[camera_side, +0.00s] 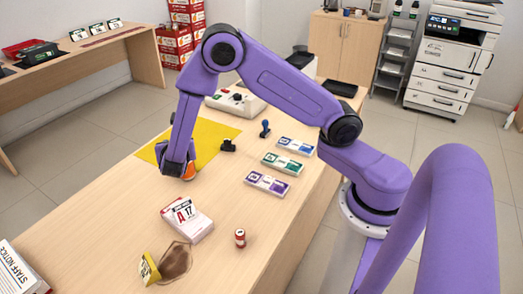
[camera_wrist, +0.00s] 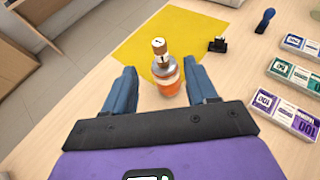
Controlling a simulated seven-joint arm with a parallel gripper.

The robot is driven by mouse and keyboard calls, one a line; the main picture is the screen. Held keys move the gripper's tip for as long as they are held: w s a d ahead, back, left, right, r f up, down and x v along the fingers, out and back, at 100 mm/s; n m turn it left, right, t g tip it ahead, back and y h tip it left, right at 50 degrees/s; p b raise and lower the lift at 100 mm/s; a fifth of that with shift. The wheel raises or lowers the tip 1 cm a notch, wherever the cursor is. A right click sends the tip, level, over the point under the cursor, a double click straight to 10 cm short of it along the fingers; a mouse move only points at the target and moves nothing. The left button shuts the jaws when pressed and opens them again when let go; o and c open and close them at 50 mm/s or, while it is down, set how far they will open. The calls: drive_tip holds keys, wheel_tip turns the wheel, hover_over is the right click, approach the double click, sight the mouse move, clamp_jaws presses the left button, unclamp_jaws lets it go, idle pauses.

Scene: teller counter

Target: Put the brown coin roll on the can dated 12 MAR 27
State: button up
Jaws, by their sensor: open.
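In the wrist view a brown coin roll (camera_wrist: 160,47) with a white band appears to stand upright on the grey top of an orange can (camera_wrist: 168,84). The can stands just beyond and between the fingertips of my gripper (camera_wrist: 164,88), which is open with both fingers apart. In the side view my gripper (camera_side: 178,170) is low over the counter, and part of the orange can (camera_side: 190,172) shows beside it. The roll is hidden there by my gripper. I cannot read any date on the can.
A small red and white cylinder (camera_side: 240,238) stands near the front. A box with a card (camera_side: 188,220) and a brown pouch (camera_side: 175,262) lie close by. A yellow mat (camera_side: 215,140), a black stamp (camera_side: 228,145) and several labelled packs (camera_side: 267,183) lie behind and to the right.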

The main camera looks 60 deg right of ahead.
drive_tip(key=s+r+m+g+y, duration=0.3)
drive_tip(key=s+m, duration=0.1)
drive_tip(key=s, duration=0.8)
drive_tip(key=s+r+m+g+y, duration=0.3)
drive_tip(key=s+m, duration=0.2)
drive_tip(key=s, duration=0.7)
drive_tip(key=s+r+m+g+y, duration=0.3)
drive_tip(key=s+m, duration=0.2)
drive_tip(key=s, duration=0.7)
drive_tip(key=shift+s+a+r+y, duration=0.25)
drive_tip(key=shift+y, duration=0.15)
